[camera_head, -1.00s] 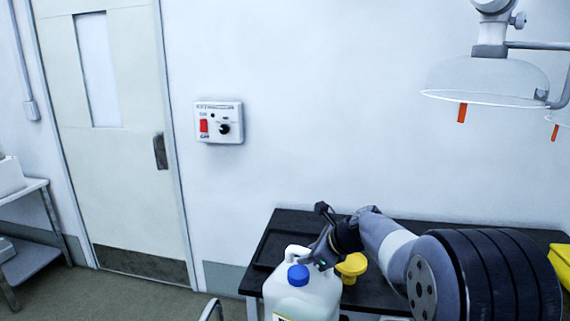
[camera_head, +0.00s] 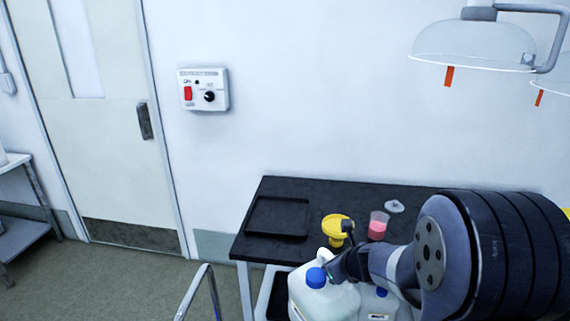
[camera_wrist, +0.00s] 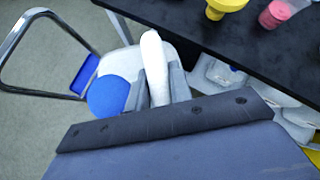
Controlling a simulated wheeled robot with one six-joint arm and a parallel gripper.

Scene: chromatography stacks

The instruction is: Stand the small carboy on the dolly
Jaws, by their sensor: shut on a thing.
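The small carboy (camera_head: 325,302) is a whitish jug with a blue cap, in front of the black table in the head view. My gripper (camera_head: 338,266) is shut on its handle. In the wrist view the white handle (camera_wrist: 153,62) lies between the two grey fingers of my gripper (camera_wrist: 159,88), with the blue cap beside it. The carboy's base is out of view, so I cannot tell what is under it. A bent chrome rail (camera_head: 203,288), which seems to be the dolly's handle, stands left of the carboy. A blue patch (camera_wrist: 85,72) shows by the rail in the wrist view.
The black table (camera_head: 340,193) holds a black tray (camera_head: 278,217), a yellow funnel (camera_head: 336,229) and a beaker of pink liquid (camera_head: 378,226). Another blue-capped container (camera_head: 380,303) is close at the carboy's right. Open floor (camera_head: 130,275) lies at left.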

